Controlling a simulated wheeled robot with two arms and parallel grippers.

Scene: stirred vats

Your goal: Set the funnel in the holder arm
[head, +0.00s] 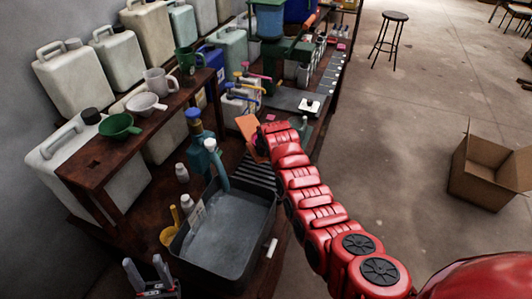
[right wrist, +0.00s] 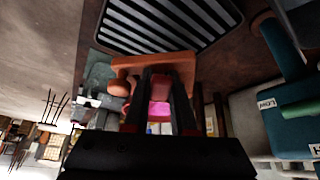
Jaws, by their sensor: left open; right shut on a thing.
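A green funnel-like bowl (head: 119,126) sits on the wooden shelf at the left in the head view, with a white one (head: 147,104) beside it. I cannot tell for sure which is the task's funnel, and I cannot clearly make out a holder arm. My right gripper (head: 262,142) is at the far end of the red arm, over the bench. It is shut on an orange piece (right wrist: 155,64), which also shows in the head view (head: 248,128). Something pink (right wrist: 159,127) shows between the fingers. My left gripper (head: 151,279) is open and empty at the lower left.
A dark grey tub (head: 184,252) stands below the left side of my right arm. A dark slatted grate (right wrist: 165,25) lies close past the right fingertips. Bottles (head: 200,135) and several canisters (head: 75,80) crowd the bench and shelf. The floor at right is clear around an open carton (head: 490,165).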

